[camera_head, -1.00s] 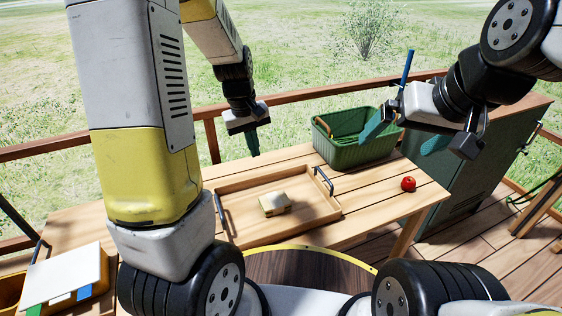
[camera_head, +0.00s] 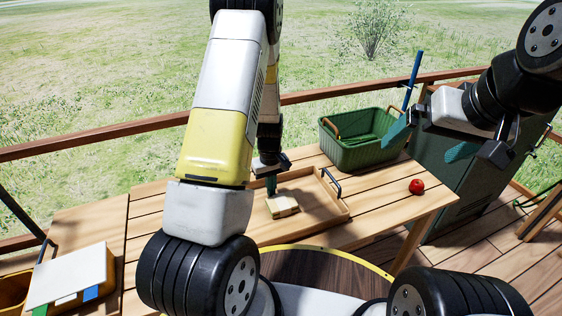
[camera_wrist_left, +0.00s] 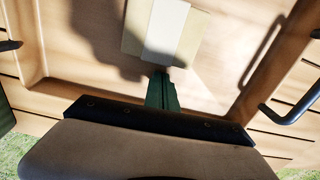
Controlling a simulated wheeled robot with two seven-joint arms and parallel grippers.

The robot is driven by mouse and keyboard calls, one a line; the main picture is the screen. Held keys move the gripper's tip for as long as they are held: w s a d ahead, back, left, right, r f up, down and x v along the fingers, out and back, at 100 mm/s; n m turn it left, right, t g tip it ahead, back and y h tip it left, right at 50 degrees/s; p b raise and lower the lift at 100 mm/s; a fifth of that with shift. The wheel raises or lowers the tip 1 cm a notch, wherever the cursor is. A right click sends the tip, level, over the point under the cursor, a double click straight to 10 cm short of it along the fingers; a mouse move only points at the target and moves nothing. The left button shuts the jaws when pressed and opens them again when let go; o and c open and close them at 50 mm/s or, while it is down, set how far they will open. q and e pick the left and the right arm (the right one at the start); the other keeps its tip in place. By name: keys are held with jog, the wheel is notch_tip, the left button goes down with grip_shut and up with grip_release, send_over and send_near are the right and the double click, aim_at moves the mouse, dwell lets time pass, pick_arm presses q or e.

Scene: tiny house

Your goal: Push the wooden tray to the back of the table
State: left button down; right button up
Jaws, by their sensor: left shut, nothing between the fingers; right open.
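The wooden tray (camera_head: 325,200) lies on the table, partly hidden by my left arm. It has raised rims and dark handles; the right handle (camera_head: 331,183) shows. A cream block with a pale band (camera_head: 284,207) rests inside it. My left gripper (camera_head: 271,186) points down over the tray, shut and empty, just behind the block. In the left wrist view, the shut green fingers (camera_wrist_left: 162,91) are close beside the block (camera_wrist_left: 166,32), over the tray floor (camera_wrist_left: 85,45); I cannot tell whether they touch. My right gripper (camera_head: 430,142) is open and empty, raised at the right.
A green basket (camera_head: 348,157) stands at the table's back right, behind the tray. A red tomato-like item (camera_head: 416,186) sits near the right end of the table (camera_head: 385,215). A box with a white board (camera_head: 68,275) is at the left. A wooden railing runs behind.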

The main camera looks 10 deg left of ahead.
pick_arm(q)
jog(key=shift+w+a+r, duration=0.1)
jog(key=shift+w+a, duration=0.5)
jog(key=shift+w, duration=0.2)
jog(key=shift+w+a+r, duration=0.1)
jog(key=shift+w+a, duration=0.45)
jog(key=shift+w, duration=0.25)
jog(key=w+a, duration=0.3)
jog(key=w, duration=0.1)
jog(key=w+a, duration=0.3)
jog(key=w, duration=0.1)
jog(key=w+a, duration=0.3)
jog(key=w, duration=0.2)
jog(key=shift+a, duration=0.35)
